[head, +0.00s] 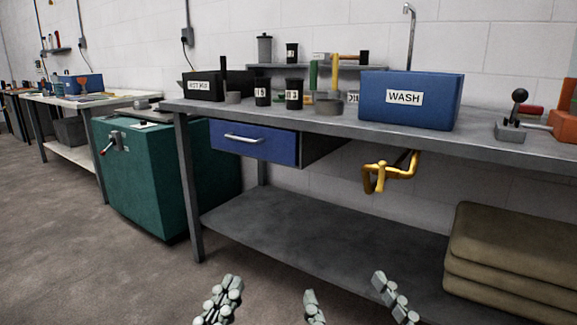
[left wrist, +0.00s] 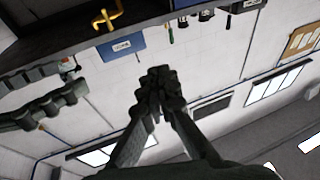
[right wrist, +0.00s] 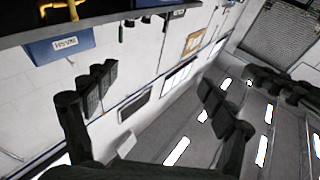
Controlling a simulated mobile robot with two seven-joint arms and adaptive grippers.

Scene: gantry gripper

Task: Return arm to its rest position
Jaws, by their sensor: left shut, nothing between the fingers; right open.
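My left gripper (head: 226,292) shows at the bottom of the head view, in front of the workbench and below its lower shelf. Its fingertips meet in the left wrist view (left wrist: 158,82), with nothing between them. My right gripper (head: 344,287) is to its right at the bottom edge of the head view. Its two fingers stand wide apart, and the right wrist view (right wrist: 158,92) shows an empty gap between them. Both grippers are clear of the bench. Most of both arms is out of the head view.
A grey workbench (head: 330,128) carries a blue WASH bin (head: 410,100), black canisters and tools. A blue drawer (head: 255,143) and a yellow crank-shaped fixture (head: 385,173) are under its top. A green cabinet (head: 150,180) stands left. Folded brown cloths (head: 510,250) lie on the lower shelf.

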